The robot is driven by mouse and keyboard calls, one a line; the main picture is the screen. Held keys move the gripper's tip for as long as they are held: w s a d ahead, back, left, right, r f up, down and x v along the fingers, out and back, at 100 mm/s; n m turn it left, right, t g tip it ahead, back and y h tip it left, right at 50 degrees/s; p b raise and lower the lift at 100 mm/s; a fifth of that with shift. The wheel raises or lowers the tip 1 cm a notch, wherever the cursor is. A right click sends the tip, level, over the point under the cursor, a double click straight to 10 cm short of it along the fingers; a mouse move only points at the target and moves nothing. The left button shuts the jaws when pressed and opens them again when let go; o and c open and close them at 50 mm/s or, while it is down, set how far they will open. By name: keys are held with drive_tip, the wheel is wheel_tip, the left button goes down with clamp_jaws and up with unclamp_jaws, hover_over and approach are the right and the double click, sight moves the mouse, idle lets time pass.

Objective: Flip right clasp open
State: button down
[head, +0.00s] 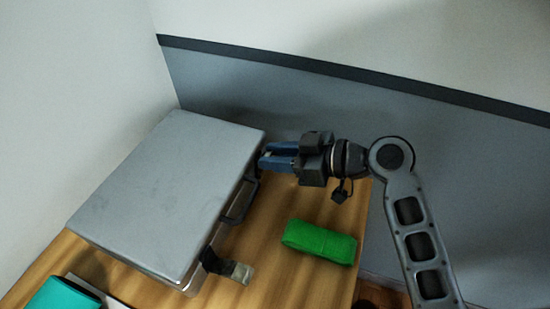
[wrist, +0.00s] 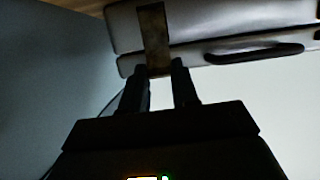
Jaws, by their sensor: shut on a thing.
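A closed grey case (head: 165,185) lies on the wooden table, its front side facing right in the head view. In the wrist view the case (wrist: 220,18) is at the top, with the right clasp (wrist: 153,35) as a brownish strip across the lid seam. My gripper (head: 264,160) is at the far end of the front side and hides that clasp in the head view. In the wrist view my gripper (wrist: 158,72) is shut on the clasp's lower end, one dark finger on each side. The clasp looks flat against the case.
The other clasp (head: 240,271) sticks out from the case's near end. The dark handle (head: 239,202) sits between the clasps. A green block (head: 320,242) lies right of the case, and a teal object (head: 62,294) is at the lower left. A grey wall stands behind.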

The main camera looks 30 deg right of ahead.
drive_tip(key=b, duration=0.1)
drive_tip(key=f+b, duration=0.1)
drive_tip(key=b, duration=0.1)
drive_tip(key=shift+s+d+f+t, duration=0.15)
drive_tip(key=shift+s+d+t, duration=0.15)
drive_tip(key=shift+s+t, duration=0.1)
drive_tip(key=shift+s+d+f+b, duration=0.4)
drive_tip(key=shift+s+b, duration=0.2)
drive_tip(key=shift+b, duration=0.2)
drive_tip(key=c, duration=1.2)
unclamp_jaws()
drive_tip(key=o, duration=0.4)
drive_tip(key=shift+r, duration=0.1)
drive_tip(key=shift+c, duration=0.2)
drive_tip(key=shift+b+v, duration=0.45)
drive_tip(key=shift+v, duration=3.45)
drive_tip(key=shift+w, duration=0.15)
